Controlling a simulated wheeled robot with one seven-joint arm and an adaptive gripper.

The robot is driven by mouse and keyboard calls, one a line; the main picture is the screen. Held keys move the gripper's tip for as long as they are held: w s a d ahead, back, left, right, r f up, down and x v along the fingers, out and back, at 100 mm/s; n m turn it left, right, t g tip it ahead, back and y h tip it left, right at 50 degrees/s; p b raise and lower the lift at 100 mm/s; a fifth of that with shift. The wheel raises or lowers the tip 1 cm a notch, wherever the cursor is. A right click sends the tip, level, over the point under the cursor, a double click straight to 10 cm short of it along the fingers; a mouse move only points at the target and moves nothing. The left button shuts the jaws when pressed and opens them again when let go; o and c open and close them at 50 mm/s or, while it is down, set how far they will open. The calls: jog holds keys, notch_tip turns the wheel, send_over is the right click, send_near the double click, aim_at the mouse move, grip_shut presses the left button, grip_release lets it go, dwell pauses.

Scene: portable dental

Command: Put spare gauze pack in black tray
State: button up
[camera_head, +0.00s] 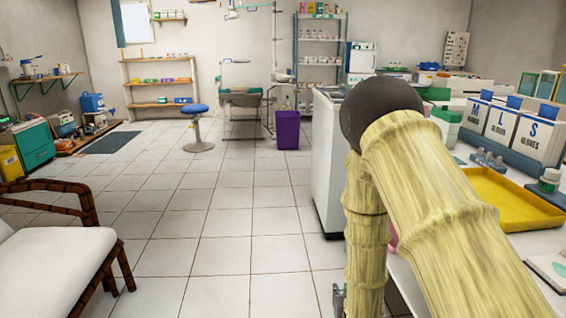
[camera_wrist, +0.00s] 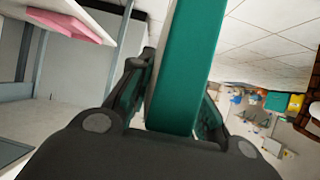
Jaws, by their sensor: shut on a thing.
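My gripper (camera_wrist: 172,85) is shut on a long teal and white block-shaped pack (camera_wrist: 190,60), which stands out between the two fingers in the wrist view. No label shows on it, so I cannot tell for sure that it is the spare gauze pack. Its far end runs out of the top of the picture. In the head view my arm covers the right middle, and the held pack does not show. I cannot make out a black tray in either view.
A yellow tray (camera_head: 497,198) lies on the white counter at right, near the glove boxes (camera_head: 508,125). A white cabinet (camera_head: 325,165) stands left of my arm. A chair (camera_head: 55,255) is at front left. Open tiled floor (camera_head: 230,220) lies between. The wrist view shows a pink thing (camera_wrist: 72,22) on a white surface.

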jog(key=r+p, duration=0.1)
jog(key=s+r+p, duration=0.1)
jog(key=shift+p, duration=0.3)
jog(key=s+r+p, duration=0.5)
jog(key=r+p, duration=0.7)
jog(key=p, duration=0.2)
jog(key=s+r+p, duration=0.6)
jog(key=r+p, duration=0.6)
jog(key=p, duration=0.2)
jog(key=shift+s+r+p, duration=0.25)
jog(key=shift+r+p, duration=0.15)
jog(key=shift+f, duration=0.1)
